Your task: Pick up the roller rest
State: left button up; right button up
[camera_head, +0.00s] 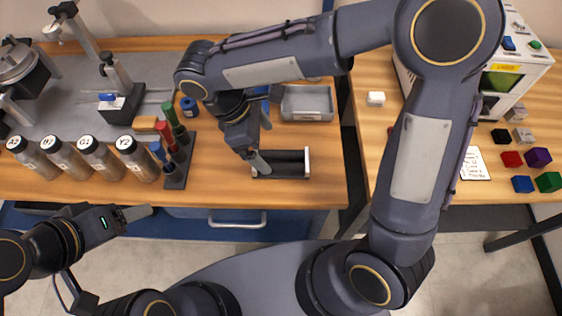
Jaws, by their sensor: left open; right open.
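The roller rest (286,165) appears to be the low dark frame with light end plates on the wooden table, right of centre. My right gripper (261,164) points down at its left end and covers part of it. The fingers are open; I cannot tell whether they touch it. My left gripper (138,213) is open and empty in front of the table's front edge, at lower left.
A grey tray (307,103) stands behind the roller rest. A dark rack (177,172) with coloured-handled tools and several labelled bottles (98,157) stand to the left. A laser machine (504,78) and several coloured cubes (522,184) are on the right table.

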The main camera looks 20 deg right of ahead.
aim_at(276, 158)
jog(key=x, duration=0.7)
jog(key=shift+s+r+b, duration=0.1)
jog(key=shift+b, duration=0.2)
jog(key=c, duration=1.5)
jog(key=shift+r, duration=0.15)
